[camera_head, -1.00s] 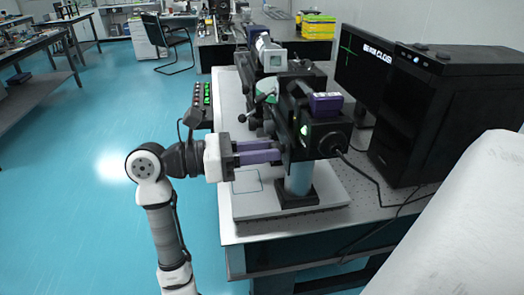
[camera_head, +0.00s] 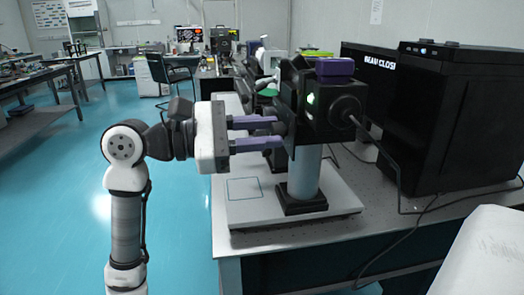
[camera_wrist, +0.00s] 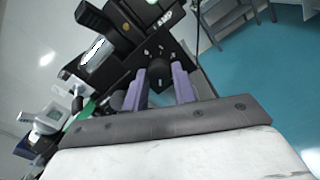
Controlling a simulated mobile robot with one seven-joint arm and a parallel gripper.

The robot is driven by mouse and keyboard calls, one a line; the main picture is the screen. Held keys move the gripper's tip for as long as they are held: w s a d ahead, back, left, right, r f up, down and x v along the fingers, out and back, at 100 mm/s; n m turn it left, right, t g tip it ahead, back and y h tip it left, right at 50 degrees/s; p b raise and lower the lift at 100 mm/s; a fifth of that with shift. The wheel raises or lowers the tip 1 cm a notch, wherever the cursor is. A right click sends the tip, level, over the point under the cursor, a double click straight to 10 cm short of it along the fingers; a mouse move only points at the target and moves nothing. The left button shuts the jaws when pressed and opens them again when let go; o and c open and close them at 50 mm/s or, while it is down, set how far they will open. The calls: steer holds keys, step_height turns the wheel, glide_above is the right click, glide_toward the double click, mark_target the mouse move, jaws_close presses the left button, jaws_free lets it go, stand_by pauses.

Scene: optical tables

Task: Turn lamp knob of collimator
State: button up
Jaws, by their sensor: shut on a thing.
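The collimator has a black lamp housing (camera_head: 325,118) with a purple block on top and a green light on its side. It stands on a grey post (camera_head: 304,172). My gripper (camera_head: 279,131) reaches in from the left, its purple fingers level at the housing's left side. In the wrist view, my gripper (camera_wrist: 158,92) has its fingers on either side of a dark round knob (camera_wrist: 160,74), closed on it. White lettering that seems to read "LAMP" shows on the black face beyond the knob. The knob's angle is hard to tell.
A white base plate (camera_head: 245,212) lies under the post on the optical table. A black computer case (camera_head: 455,115) and a monitor (camera_head: 372,68) stand at the right. A cable (camera_head: 385,155) runs from the housing across the table.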

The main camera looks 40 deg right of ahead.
steer(key=shift+m+b, duration=0.5)
steer(key=shift+m, duration=0.1)
steer(key=o, duration=1)
steer(key=b+v, duration=0.1)
steer(key=v, duration=1.3)
steer(key=shift+b, duration=0.3)
steer(key=shift+s, duration=0.15)
